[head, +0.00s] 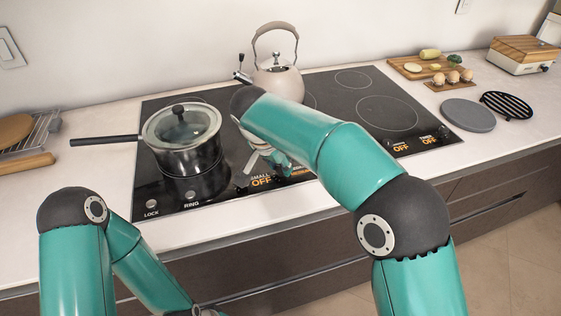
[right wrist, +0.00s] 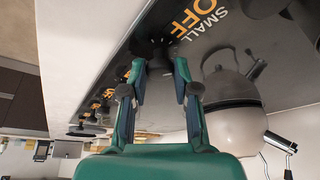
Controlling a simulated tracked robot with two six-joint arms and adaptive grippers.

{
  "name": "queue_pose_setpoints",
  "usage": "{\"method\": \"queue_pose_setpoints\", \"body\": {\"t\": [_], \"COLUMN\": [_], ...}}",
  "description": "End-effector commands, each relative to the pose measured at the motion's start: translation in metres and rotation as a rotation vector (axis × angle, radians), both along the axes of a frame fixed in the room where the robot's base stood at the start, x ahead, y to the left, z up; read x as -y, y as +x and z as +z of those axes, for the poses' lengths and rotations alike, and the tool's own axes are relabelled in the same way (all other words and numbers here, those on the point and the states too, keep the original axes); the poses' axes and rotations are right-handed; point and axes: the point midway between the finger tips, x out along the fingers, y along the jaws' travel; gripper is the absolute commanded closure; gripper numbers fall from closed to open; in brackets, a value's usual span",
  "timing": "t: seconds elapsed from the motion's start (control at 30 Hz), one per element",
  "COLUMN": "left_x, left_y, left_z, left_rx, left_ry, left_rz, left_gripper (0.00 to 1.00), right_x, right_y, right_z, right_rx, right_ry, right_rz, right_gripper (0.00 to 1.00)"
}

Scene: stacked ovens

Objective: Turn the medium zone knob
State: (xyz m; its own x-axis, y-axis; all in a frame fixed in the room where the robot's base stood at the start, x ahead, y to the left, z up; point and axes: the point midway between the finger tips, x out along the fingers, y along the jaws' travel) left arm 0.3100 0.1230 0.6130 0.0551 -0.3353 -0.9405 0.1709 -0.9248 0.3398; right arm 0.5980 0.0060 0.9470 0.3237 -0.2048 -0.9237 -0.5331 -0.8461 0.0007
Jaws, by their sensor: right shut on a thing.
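The black glass cooktop (head: 330,92) has a row of black knobs with orange OFF readouts along its front edge. My right gripper (right wrist: 155,58) points at this edge, and its fingers close on a dark knob (right wrist: 152,46) just past the SMALL OFF label (right wrist: 197,22). In the head view, the right gripper (head: 270,155) is partly hidden behind my right forearm. My left arm is folded at lower left, and its fingers are not visible.
A pot with a glass lid (head: 183,125) stands left of the right gripper, its long handle pointing left. A pale kettle (head: 278,80) stands behind. Cutting boards (head: 418,67) and a grey round plate (head: 467,115) lie right of the cooktop. The front counter strip is bare.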

Motion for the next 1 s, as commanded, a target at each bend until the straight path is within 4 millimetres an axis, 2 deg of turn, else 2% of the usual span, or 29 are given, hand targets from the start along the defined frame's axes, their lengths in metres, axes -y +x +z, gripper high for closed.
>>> {"method": "queue_pose_setpoints", "body": {"t": [0.2,0.5,1.0], "left_x": [0.000,0.000,0.000], "left_y": [0.000,0.000,0.000], "left_z": [0.019,0.034,0.038], "left_rx": [0.000,0.000,0.000], "left_ry": [0.000,0.000,0.000], "left_rz": [0.000,0.000,0.000], "left_gripper": [1.00,1.00,1.00], "right_x": [0.000,-0.001,0.000], "right_y": [0.002,0.003,0.004], "right_z": [0.004,0.003,0.001], "right_rx": [0.003,0.005,0.005], "right_ry": [-0.003,0.000,0.001], "right_rz": [-0.190,-0.368,-0.436], "right_gripper": [1.00,1.00,1.00]}}
